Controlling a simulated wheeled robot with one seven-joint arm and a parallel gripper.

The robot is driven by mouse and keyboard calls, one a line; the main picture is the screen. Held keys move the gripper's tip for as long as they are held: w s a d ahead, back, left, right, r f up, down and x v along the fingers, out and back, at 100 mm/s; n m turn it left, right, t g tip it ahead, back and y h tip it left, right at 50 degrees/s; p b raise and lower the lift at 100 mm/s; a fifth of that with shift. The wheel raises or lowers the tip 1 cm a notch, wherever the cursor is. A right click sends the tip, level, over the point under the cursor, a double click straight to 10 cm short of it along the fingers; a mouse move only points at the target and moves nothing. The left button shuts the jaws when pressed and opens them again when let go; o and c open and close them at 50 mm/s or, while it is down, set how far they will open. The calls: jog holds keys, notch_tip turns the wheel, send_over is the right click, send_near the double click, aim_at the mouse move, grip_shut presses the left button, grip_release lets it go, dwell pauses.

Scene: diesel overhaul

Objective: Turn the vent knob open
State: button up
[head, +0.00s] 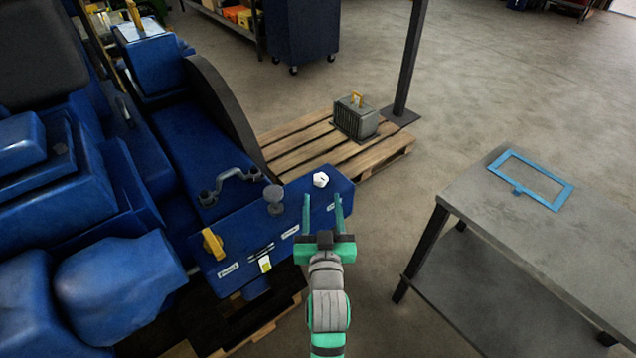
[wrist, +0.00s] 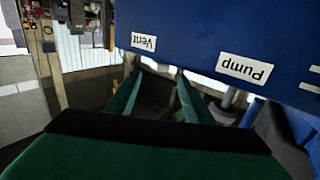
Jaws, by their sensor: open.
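The white vent knob (head: 320,180) sits on top of the blue engine block near its right end. The Vent label (wrist: 143,42) shows upside down on the block's face in the wrist view. My gripper (head: 322,198) is open and empty, its two teal fingers pointing toward the block's front face, with the knob just beyond the fingertips in the head view. In the wrist view my gripper (wrist: 155,75) has its fingers apart below the Vent label; whether they touch the block cannot be told. The knob does not show in the wrist view.
A grey round knob (head: 273,195) and a yellow lever (head: 213,243) stand left along the same block. The Pump label (wrist: 245,68) is beside Vent. A wooden pallet (head: 300,150) lies behind; a grey table (head: 470,205) with a blue frame (head: 563,197) stands right.

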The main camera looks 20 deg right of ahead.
aim_at(321, 183)
jog(key=shift+x, duration=3.6)
jog(key=c, duration=1)
